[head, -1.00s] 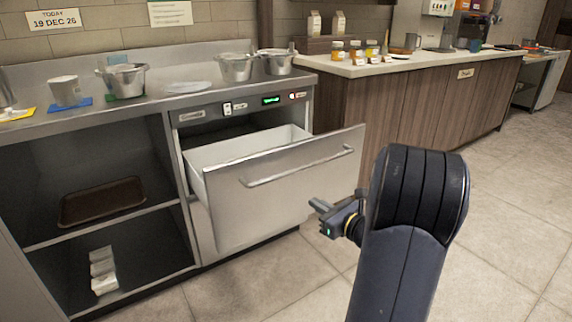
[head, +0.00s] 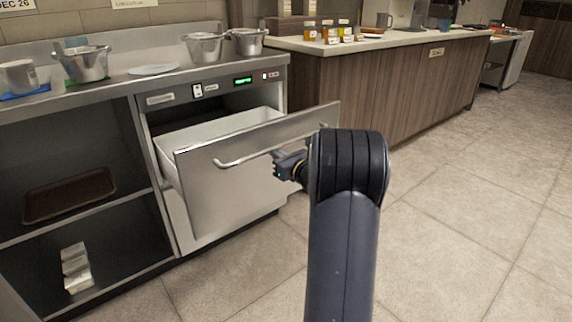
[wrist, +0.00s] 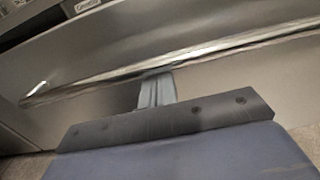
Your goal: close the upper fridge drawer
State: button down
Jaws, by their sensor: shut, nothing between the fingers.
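The upper fridge drawer (head: 230,185) is pulled well out of the steel counter unit. It has a steel front, a long bar handle and a white inner bin (head: 215,133). My gripper (head: 277,155) is shut and empty, close in front of the drawer front, just below the handle (head: 232,161). In the wrist view my gripper (wrist: 156,88) points at the steel front (wrist: 200,40), with its tips near the handle bar (wrist: 215,53). I cannot tell whether they touch.
The steel counter (head: 115,85) above holds metal pans (head: 84,64) and a white plate (head: 153,69). Open shelves with a brown tray (head: 70,195) are at left. A wooden counter (head: 400,85) stands behind at right. The tiled floor (head: 460,190) at right is clear.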

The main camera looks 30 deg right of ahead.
jog(key=shift+w, duration=0.5)
jog(key=shift+a, duration=0.1)
